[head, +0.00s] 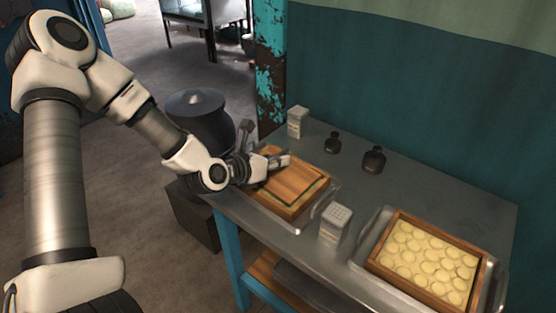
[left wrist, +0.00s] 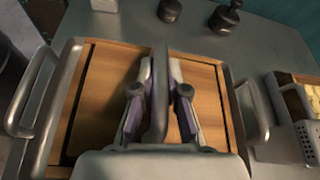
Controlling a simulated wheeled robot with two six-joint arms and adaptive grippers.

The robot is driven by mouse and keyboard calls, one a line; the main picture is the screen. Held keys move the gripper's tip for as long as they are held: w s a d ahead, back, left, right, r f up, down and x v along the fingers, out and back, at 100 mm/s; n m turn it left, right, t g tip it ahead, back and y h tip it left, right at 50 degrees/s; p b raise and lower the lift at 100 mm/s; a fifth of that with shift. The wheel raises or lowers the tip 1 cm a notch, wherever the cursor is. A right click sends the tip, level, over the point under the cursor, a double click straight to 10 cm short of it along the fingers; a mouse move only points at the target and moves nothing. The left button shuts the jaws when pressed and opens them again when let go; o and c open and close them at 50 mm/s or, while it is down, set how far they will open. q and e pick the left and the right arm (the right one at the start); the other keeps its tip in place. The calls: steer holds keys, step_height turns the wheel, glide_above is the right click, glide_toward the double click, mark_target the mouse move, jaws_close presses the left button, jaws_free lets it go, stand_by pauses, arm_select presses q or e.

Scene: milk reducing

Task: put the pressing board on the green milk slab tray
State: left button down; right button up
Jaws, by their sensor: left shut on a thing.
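The pressing board (head: 297,181) is a flat brown wooden board. It also shows in the left wrist view (left wrist: 108,101). It lies over the wooden frame of the green milk slab tray (head: 285,212), and a thin green strip shows along its near edge. The tray's metal rim and handles show in the left wrist view (left wrist: 24,105). My left gripper (head: 276,163) is over the board, its fingers (left wrist: 159,95) shut on the upright grey handle bar of the board. I cannot tell whether the board rests fully on the slab. My right gripper is not in view.
A second metal tray with a wooden frame of round pale pieces (head: 428,262) stands at the right. A perforated white box (head: 335,223) is between the trays. A white box (head: 297,121) and two dark bottles (head: 373,160) stand at the back. The table (head: 430,190) is clear at back right.

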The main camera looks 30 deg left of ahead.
arm_select(q)
steer(key=shift+f+b, duration=0.1)
steer(key=shift+b, duration=0.25)
stand_by(0.5)
steer(key=c, duration=1.1)
jaws_free()
